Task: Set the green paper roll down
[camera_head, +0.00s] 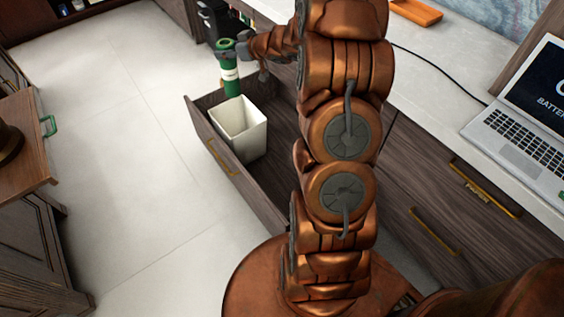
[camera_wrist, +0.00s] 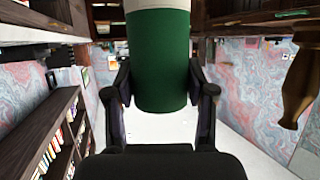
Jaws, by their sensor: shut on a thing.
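The green paper roll (camera_head: 229,66) is upright in my gripper (camera_head: 228,52) in the head view, with a pale band around it. It is above the back part of an open drawer (camera_head: 265,190), close to a white bin (camera_head: 240,118) that stands in the drawer. I cannot tell how far above the drawer floor the roll is. In the wrist view, the roll (camera_wrist: 160,55) fills the upper middle, between the two dark fingers of my gripper (camera_wrist: 161,88). My gripper is shut on the roll. The roll's far side is hidden.
A laptop (camera_head: 530,120) stands on the pale countertop (camera_head: 445,65) at the right, with an orange object (camera_head: 416,11) at the back. A wooden cabinet (camera_head: 30,150) is at the left. The pale floor (camera_head: 130,120) between is clear.

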